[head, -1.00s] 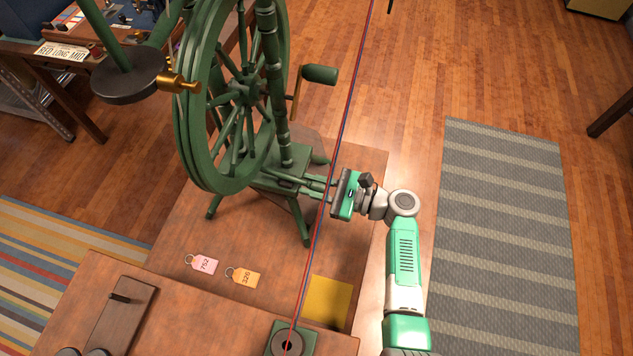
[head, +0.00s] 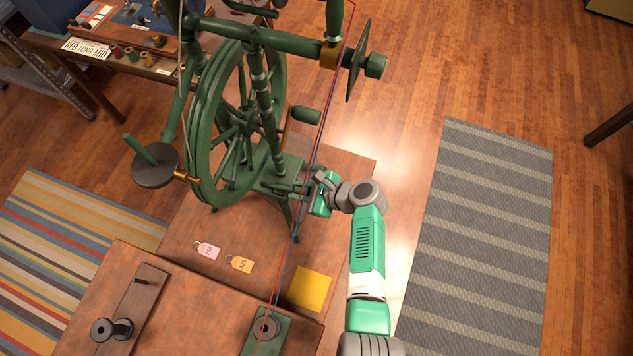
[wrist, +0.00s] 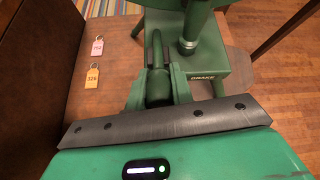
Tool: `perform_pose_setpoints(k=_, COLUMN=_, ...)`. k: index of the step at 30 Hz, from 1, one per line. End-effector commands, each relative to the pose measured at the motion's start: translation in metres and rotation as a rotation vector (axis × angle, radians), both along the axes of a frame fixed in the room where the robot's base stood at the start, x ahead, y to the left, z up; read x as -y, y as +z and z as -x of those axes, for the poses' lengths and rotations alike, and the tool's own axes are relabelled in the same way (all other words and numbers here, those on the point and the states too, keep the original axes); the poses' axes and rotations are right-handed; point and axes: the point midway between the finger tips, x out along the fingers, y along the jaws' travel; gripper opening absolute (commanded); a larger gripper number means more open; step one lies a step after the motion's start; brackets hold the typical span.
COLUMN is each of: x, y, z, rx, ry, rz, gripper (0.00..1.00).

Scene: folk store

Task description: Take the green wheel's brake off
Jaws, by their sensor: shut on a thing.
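The green spinning wheel (head: 205,130) stands on the brown wooden table, with a round dark disc on its left side. Its small base carries a "BRAKE" label (wrist: 203,78) in the wrist view. My gripper (head: 303,192) is at the near right end of that base, low beside the wheel. It is shut on the green brake lever (wrist: 158,85), which shows just beyond my gripper's dark front edge in the wrist view. The contact itself is partly hidden by my gripper.
A red and a blue thread (head: 292,235) run down past my gripper to a dark spool (head: 266,327). A pink tag (head: 207,250), an orange tag (head: 241,264) and a yellow square (head: 310,289) lie on the wood. A grey striped rug (head: 480,230) covers open floor at right.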

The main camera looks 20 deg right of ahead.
Motion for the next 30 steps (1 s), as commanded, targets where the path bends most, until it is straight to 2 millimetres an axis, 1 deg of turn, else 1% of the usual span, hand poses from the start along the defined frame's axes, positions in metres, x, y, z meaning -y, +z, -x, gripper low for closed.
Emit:
perform_pose_setpoints(k=1, x=-0.003, y=0.003, z=-0.001, rx=-0.003, ry=0.005, rz=0.004, gripper=0.00)
perform_pose_setpoints(k=4, x=-0.006, y=0.003, z=-0.002, rx=-0.008, ry=0.010, rz=0.010, gripper=0.00)
perform_pose_setpoints(k=14, x=-0.007, y=0.002, z=-0.002, rx=-0.008, ry=0.013, rz=0.013, gripper=0.00)
perform_pose_setpoints(k=15, x=-0.007, y=0.002, z=-0.002, rx=-0.008, ry=0.013, rz=0.013, gripper=0.25)
perform_pose_setpoints(k=17, x=-0.007, y=0.002, z=-0.002, rx=-0.008, ry=0.013, rz=0.013, gripper=0.36)
perform_pose_setpoints(k=18, x=-0.007, y=0.002, z=-0.002, rx=-0.008, ry=0.013, rz=0.013, gripper=0.44)
perform_pose_setpoints(k=26, x=-0.006, y=0.002, z=-0.001, rx=-0.009, ry=0.011, rz=0.012, gripper=0.44)
perform_pose_setpoints(k=28, x=-0.003, y=0.006, z=0.001, rx=-0.009, ry=0.010, rz=0.012, gripper=0.44)
perform_pose_setpoints(k=30, x=0.005, y=0.015, z=0.008, rx=-0.008, ry=0.010, rz=0.013, gripper=0.44)
